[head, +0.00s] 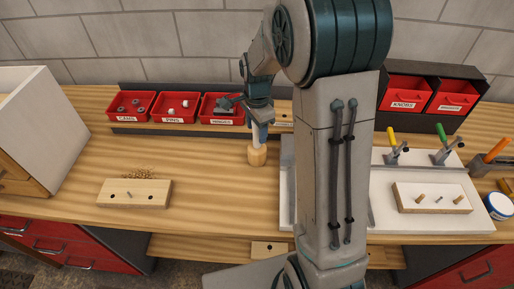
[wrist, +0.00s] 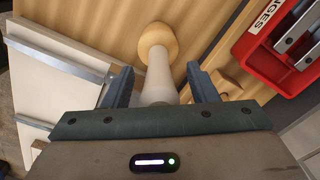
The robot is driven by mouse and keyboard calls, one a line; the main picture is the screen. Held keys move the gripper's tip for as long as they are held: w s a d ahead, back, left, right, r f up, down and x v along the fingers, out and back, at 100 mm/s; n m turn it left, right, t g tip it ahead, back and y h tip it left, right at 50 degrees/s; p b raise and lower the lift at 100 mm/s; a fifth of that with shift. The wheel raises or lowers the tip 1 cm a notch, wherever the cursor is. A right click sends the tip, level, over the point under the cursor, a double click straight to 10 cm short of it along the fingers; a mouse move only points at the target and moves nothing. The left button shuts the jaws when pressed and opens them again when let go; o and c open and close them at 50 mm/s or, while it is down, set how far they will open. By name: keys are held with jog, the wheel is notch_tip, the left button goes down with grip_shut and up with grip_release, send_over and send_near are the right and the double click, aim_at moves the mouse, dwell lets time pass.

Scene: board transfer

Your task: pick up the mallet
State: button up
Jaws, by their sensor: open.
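The mallet (head: 257,156) has a pale wooden head and a light handle. It appears to stand head down on the bench (head: 210,190), handle upward, left of my arm. In the wrist view the mallet's head (wrist: 158,39) lies beyond my fingertips, and its handle runs back between the fingers. My gripper (head: 260,130) is above the head at the handle; it also shows in the wrist view (wrist: 158,74). Its fingers are open, one on each side of the handle, with gaps visible. The handle's end is hidden by the gripper body.
Red bins labelled cams (head: 130,107), pins (head: 179,108) and hinges (head: 221,109) stand behind the mallet. A drilled wooden board (head: 150,194) lies at left. A white fixture (head: 385,215) with clamps is right of my arm.

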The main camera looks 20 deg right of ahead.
jog(key=shift+f, duration=0.1)
jog(key=c, duration=1)
grip_shut()
